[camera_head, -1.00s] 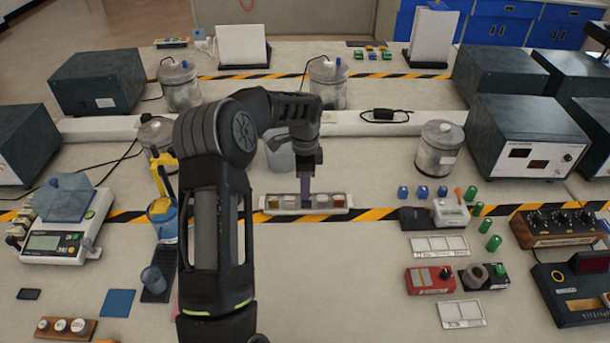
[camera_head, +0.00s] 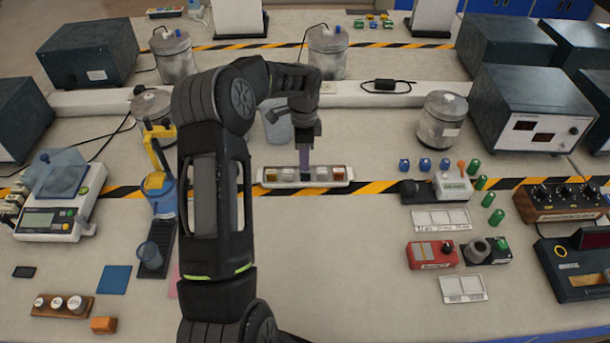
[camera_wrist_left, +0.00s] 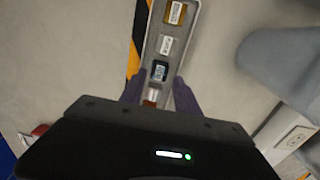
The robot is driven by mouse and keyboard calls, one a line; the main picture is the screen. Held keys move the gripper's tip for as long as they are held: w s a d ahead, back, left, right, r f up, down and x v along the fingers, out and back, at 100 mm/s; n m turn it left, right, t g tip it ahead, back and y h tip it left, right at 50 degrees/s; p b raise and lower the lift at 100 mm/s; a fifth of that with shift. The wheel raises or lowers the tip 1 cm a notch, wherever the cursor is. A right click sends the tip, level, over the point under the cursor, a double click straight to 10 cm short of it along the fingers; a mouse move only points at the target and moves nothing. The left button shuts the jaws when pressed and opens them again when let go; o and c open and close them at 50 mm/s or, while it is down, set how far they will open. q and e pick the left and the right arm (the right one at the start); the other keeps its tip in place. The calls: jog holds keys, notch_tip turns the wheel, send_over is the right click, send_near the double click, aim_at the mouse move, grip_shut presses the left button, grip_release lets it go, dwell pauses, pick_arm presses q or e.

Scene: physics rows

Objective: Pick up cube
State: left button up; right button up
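A pale narrow tray (camera_head: 260,184) lies on the bench, with a row of small cubes in it. An amber cube (camera_head: 270,175) is at its left end and a copper-brown cube (camera_head: 338,174) at its right end. The tray also shows in the left wrist view (camera_wrist_left: 187,22), with a dark cube (camera_wrist_left: 159,71) and a silvery cube (camera_wrist_left: 166,45). My left gripper (camera_head: 305,174) points down over the middle of the tray. In the wrist view its purple fingers (camera_wrist_left: 159,88) stand apart on either side of the tray, with no clear contact on a cube. My right gripper is not in view.
A blue clamp stand (camera_head: 163,195) stands left of my left arm.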

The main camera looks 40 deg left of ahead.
aim_at(305, 174)
pick_arm(q)
notch_tip(305, 174, down, 5)
jog(key=b, duration=0.3)
jog(key=shift+w+d+f, duration=0.1)
jog(key=shift+d+f, duration=0.05)
dwell(0.5)
grip_shut()
dwell(0.4)
